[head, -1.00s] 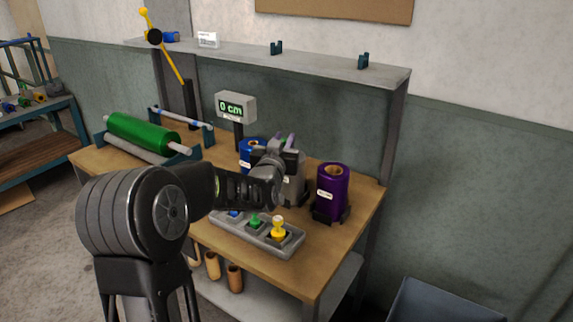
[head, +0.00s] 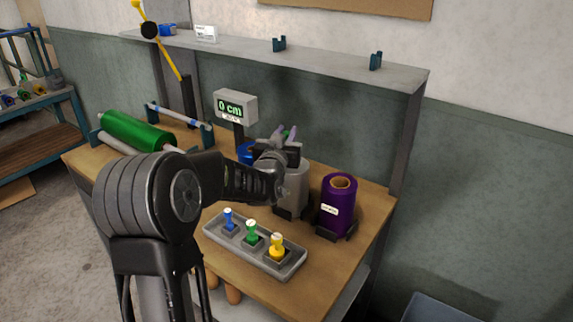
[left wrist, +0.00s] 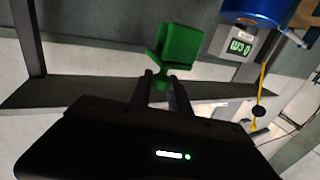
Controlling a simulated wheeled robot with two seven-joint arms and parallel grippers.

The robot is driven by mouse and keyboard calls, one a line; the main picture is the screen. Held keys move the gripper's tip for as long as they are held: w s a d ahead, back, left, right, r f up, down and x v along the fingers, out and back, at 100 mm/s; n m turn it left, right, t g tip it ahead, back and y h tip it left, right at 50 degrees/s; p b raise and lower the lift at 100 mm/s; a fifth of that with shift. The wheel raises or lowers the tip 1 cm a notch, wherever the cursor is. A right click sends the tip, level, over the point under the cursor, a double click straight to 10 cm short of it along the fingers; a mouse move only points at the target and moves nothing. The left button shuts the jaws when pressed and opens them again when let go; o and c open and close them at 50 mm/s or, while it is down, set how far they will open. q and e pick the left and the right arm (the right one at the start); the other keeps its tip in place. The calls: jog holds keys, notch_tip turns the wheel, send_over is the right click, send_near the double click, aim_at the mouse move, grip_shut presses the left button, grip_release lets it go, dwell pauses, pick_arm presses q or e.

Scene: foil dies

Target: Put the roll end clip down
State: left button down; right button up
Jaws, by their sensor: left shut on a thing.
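A green clip (left wrist: 181,45) shows in the left wrist view, held at the tips of my left gripper (left wrist: 165,88). I take it for the roll end clip. In the head view my left gripper (head: 284,138) is over the back part of the workbench, in front of the blue roll and near the grey roll. The clip cannot be made out there, and what lies directly under it is hidden. My right gripper is not in view.
A grey tray (head: 288,272) with blue, green and yellow dies stands at the bench's front. A purple roll (head: 339,207) is to the right, a grey roll (head: 293,190) beside the gripper. A display (head: 236,106) reads 0 cm. A shelf (head: 330,66) runs behind.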

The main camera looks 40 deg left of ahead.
pick_arm(q)
jog(key=shift+f, duration=1.85)
notch_tip(320, 180, down, 4)
jog(key=shift+r+p, duration=0.25)
jog(key=shift+p, duration=0.35)
jog(key=shift+f, duration=0.1)
jog(key=shift+f+b, duration=0.25)
jog(key=shift+b, duration=0.05)
jog(key=c, duration=1.2)
grip_release()
jog(key=shift+r, duration=0.1)
jog(key=shift+c, duration=0.2)
jog(key=shift+r, duration=0.1)
